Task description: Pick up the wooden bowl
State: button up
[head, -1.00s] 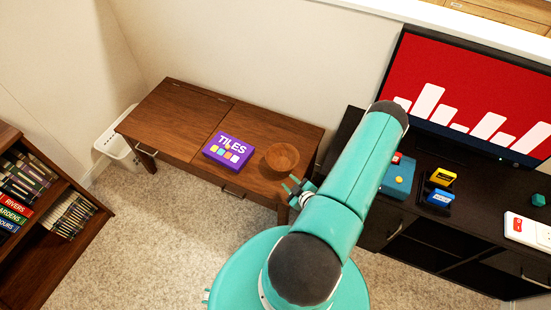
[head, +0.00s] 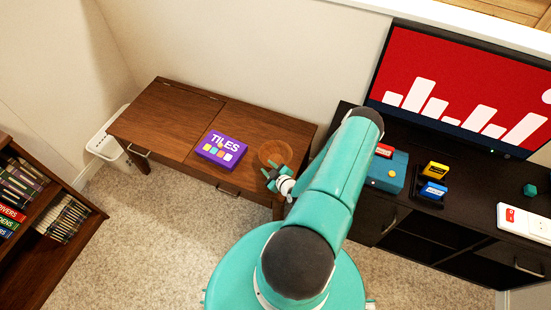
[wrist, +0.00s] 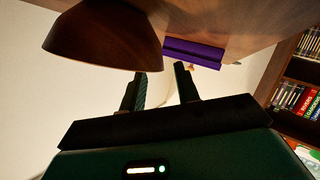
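The wooden bowl (head: 275,150) is round and brown and sits on the right part of the wooden table (head: 180,149). My gripper (head: 274,176) is at the bowl's near side, over the table's front right area, and hides part of the bowl's near edge. In the wrist view the bowl (wrist: 105,35) shows large at the upper left, just beyond the fingers. The two fingers of my gripper (wrist: 160,85) are apart with nothing between them. The left fingertip is close to the bowl's edge; I cannot tell whether it touches.
A purple TILES box (head: 222,147) lies on the table left of the bowl. A dark cabinet (head: 450,215) with a screen (head: 465,90) and small items stands at the right. A bookshelf (head: 60,240) stands at the left. Carpet is clear in front of the table.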

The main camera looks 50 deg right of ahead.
jog(key=x, duration=0.3)
jog(key=shift+w+d+f, duration=0.1)
jog(key=shift+w+d, duration=0.1)
jog(key=shift+w, duration=0.1)
jog(key=shift+c, duration=0.4)
grip_shut()
